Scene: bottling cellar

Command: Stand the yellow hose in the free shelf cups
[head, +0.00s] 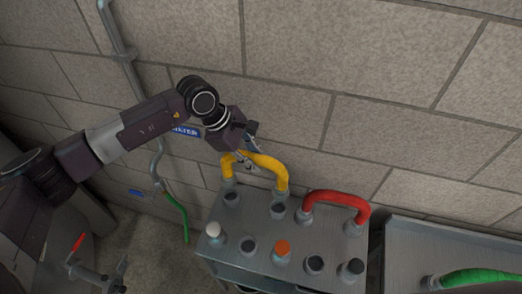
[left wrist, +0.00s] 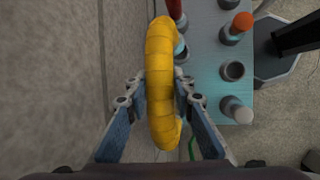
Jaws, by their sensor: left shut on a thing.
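The yellow hose (head: 262,162) is a bent arch over the back left of the grey shelf (head: 258,218). My left gripper (head: 248,160) is shut on the hose near the top of its bend. In the left wrist view, the hose (left wrist: 160,85) runs between the two fingers (left wrist: 159,92). Its two ends point down at the shelf's back row. I cannot tell whether they sit in cups or just above them. Open cups show in front of it, at the left (head: 232,197) and further right (head: 278,211). My right gripper is not in view.
A red hose (head: 337,197) stands in cups to the right. The front row has a white-topped cup (head: 213,231), an orange-topped one (head: 282,248) and dark open ones (head: 314,264). The block wall (head: 290,70) is close behind. A green hose (head: 480,277) lies on another surface at right.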

